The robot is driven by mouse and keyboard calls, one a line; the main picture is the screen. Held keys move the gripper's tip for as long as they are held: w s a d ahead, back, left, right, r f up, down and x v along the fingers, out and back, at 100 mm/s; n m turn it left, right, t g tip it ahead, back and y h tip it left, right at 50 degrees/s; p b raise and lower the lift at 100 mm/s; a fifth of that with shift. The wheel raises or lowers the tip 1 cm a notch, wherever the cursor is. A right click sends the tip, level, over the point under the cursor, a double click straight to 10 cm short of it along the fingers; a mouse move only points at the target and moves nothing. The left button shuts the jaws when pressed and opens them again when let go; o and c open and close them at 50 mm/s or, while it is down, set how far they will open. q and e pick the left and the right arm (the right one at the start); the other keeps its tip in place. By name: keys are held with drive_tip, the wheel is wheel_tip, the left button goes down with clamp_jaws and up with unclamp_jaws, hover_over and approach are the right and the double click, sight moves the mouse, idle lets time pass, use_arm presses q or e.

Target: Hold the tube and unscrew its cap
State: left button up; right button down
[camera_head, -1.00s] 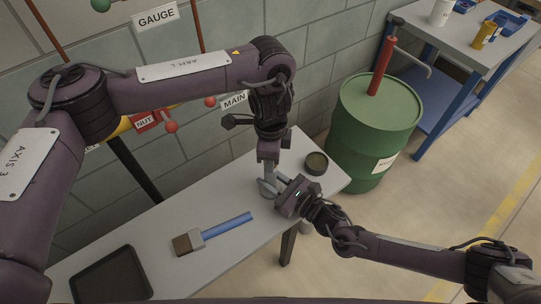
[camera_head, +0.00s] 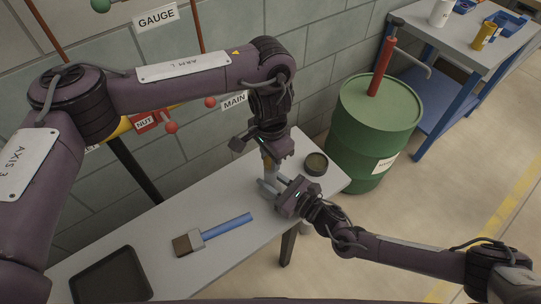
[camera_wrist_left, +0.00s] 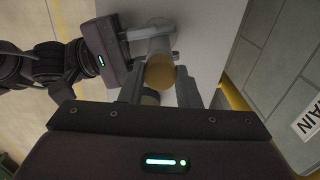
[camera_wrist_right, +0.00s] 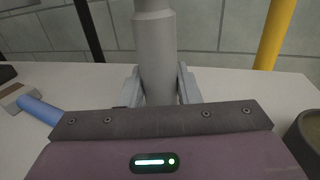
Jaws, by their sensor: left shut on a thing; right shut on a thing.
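The grey tube (camera_head: 270,174) stands upright near the far end of the light table (camera_head: 215,200). It fills the middle of the right wrist view (camera_wrist_right: 155,60). My right gripper (camera_head: 273,187) is shut on the tube from the side, one finger on each side. The tan cap (camera_wrist_left: 158,73) shows at the tube's top in the left wrist view. My left gripper (camera_wrist_left: 158,86) points down from above, shut with its fingers on either side of the cap. In the head view its body partly hides the cap.
A paintbrush (camera_head: 220,230) with a blue handle and a black tray (camera_head: 110,277) lie on the table to the left. A round dark tin (camera_head: 316,163) stands close right of the grippers. A green drum (camera_head: 375,120) stands beyond the table's end, and the wall runs behind.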

sight(270, 160)
use_arm(q)
drive_tip(key=shift+r, duration=0.15)
drive_tip(key=shift+r, duration=0.95)
drive_tip(key=shift+r, duration=2)
use_arm(e)
drive_tip(key=c, duration=1)
unclamp_jaws()
